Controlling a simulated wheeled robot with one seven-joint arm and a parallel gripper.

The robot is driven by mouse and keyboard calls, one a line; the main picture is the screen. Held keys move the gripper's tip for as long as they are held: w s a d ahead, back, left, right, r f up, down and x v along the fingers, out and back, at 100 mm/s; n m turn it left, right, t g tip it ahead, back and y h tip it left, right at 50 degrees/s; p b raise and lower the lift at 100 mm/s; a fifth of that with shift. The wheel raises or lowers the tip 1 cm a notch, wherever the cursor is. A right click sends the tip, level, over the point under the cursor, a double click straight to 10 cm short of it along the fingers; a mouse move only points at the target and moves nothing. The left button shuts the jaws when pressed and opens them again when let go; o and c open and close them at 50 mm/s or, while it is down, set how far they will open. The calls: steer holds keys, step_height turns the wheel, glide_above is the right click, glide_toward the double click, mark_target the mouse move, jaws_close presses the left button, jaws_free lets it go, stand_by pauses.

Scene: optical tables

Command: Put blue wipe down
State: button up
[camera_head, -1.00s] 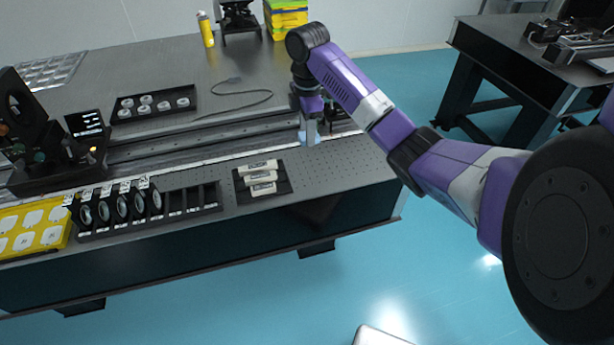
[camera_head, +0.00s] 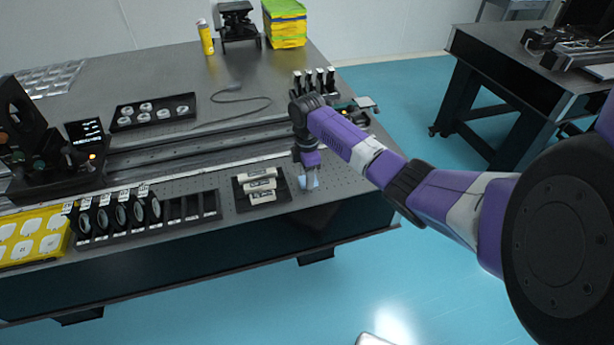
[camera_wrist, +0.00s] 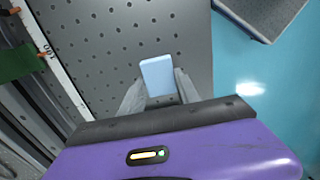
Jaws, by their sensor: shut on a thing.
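The blue wipe (camera_wrist: 157,76) is a small light-blue block between the fingertips of my gripper (camera_wrist: 158,92) in the wrist view. My gripper is shut on it. In the head view the wipe (camera_head: 309,181) shows at the tip of my gripper (camera_head: 309,184), low over the front part of the optical table (camera_head: 340,182), right of a black tray with white items. The table's perforated surface shows around the wipe in the wrist view. I cannot tell whether the wipe touches the table.
The black tray (camera_head: 240,204) with white labelled pieces stands just left of my gripper. A rail (camera_head: 200,150) runs along the table behind it. The table's front edge is close. Bare perforated surface lies to the right. A lens rack (camera_head: 180,207) stands farther left.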

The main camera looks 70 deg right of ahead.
steer(key=shift+f, duration=0.2)
steer(key=o, duration=1.3)
step_height(320, 180, up, 12)
steer(key=shift+r+b, duration=0.2)
steer(key=shift+b, duration=0.2)
